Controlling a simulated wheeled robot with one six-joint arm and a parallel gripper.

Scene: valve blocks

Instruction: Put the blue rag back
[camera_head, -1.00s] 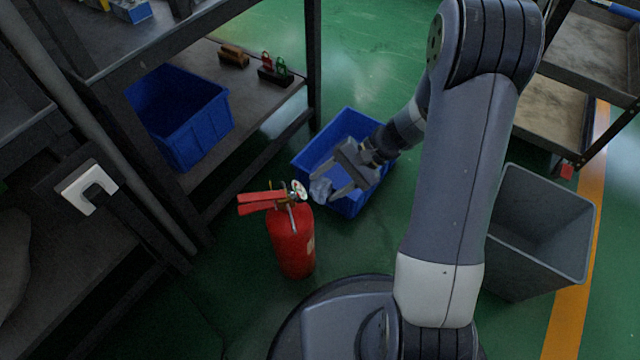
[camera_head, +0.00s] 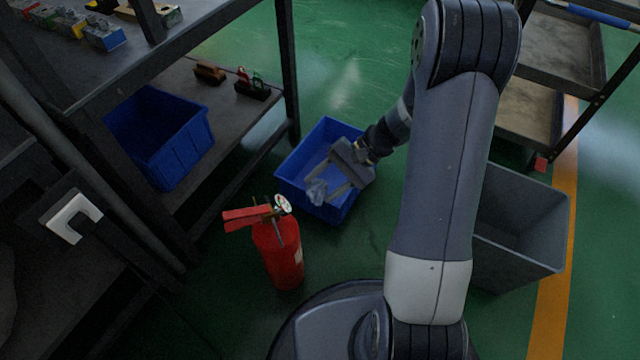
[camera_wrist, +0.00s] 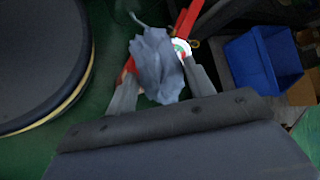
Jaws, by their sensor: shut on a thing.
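The blue rag (camera_wrist: 158,66) is a crumpled grey-blue cloth between the fingers of my gripper (camera_wrist: 163,88) in the wrist view. In the head view the rag (camera_head: 316,191) shows small at the fingertips of my gripper (camera_head: 328,187). My gripper is shut on it, above the near part of a blue bin (camera_head: 298,160) on the green floor. I cannot tell how high the rag is above the bin.
A red fire extinguisher (camera_head: 278,252) stands close in front of the bin. Another blue bin (camera_head: 180,150) sits on the lower shelf at left. A grey bin (camera_head: 520,225) stands at right, near a cart (camera_head: 560,60).

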